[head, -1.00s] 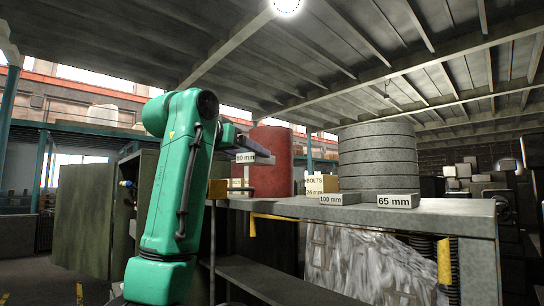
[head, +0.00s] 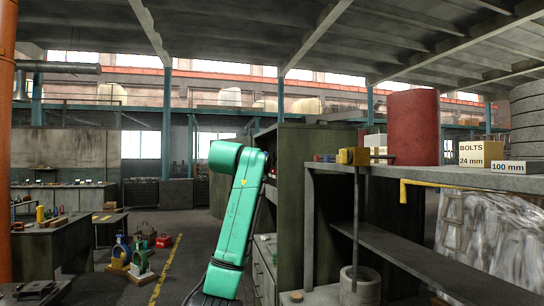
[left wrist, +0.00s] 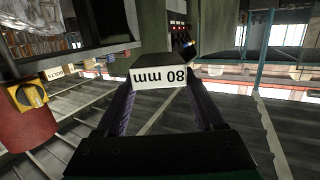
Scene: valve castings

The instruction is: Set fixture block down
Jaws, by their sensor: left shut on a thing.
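The fixture block (left wrist: 163,58) is a dark block with a white "80 mm" label, upside down in the left wrist view. My left gripper (left wrist: 161,80) is shut on it, one finger on each side, and holds it up in the air. In the head view my green arm (head: 235,215) stands in the lower middle. Its gripper and the block do not show there. My right gripper is in neither view.
A grey bench (head: 335,185) at right carries a red drum (head: 413,128), a bolts box (head: 482,154), a "100 mm" block (head: 515,167) and a yellow-headed tool (head: 353,156). Left are worktables (head: 40,237) and valve castings (head: 138,262) on a pallet; open floor lies between.

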